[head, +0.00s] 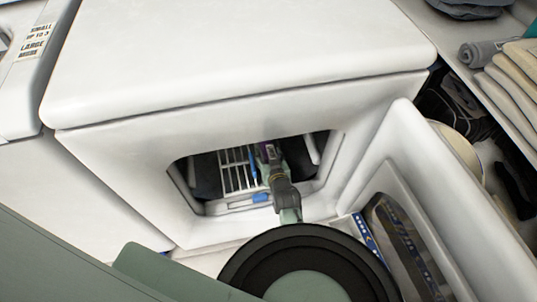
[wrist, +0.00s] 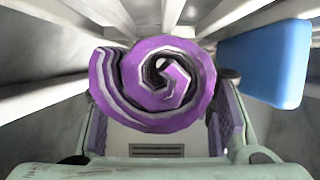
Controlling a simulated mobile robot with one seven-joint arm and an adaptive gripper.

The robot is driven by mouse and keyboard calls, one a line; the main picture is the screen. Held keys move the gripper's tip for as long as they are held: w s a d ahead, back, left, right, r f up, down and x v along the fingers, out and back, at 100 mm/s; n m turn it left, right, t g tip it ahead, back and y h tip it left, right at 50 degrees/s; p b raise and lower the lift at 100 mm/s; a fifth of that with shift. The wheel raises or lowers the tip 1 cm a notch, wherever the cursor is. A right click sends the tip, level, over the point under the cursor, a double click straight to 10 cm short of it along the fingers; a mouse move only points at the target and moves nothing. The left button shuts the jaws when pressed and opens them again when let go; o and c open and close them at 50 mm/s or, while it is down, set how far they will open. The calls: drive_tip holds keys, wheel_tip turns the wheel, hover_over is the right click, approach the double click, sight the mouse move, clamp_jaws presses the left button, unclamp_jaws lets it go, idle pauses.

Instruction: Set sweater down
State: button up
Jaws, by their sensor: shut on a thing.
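The sweater (wrist: 155,80) is a purple and white rolled bundle, seen end-on in the wrist view. It sits between the two fingers of my gripper (wrist: 160,118), which is shut on it. In the head view my gripper (head: 267,158) reaches through the square opening of a white front-loading machine (head: 240,105). Only a small purple patch of the sweater (head: 267,149) shows there, at the gripper's tip. I cannot tell whether the sweater touches any surface inside.
Pale slats (head: 238,172) line the machine's inside. A blue block-like thing (wrist: 265,62) is close to the sweater's right in the wrist view. The machine's open door (head: 425,180) stands at the right. Shelves with folded cloths (head: 508,95) are beyond it.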

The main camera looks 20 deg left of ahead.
drive_tip(key=shift+f, duration=0.15)
drive_tip(key=shift+f+b, duration=0.15)
drive_tip(key=shift+b, duration=0.15)
drive_tip(key=o, duration=1.3)
drive_tip(key=shift+c, duration=0.2)
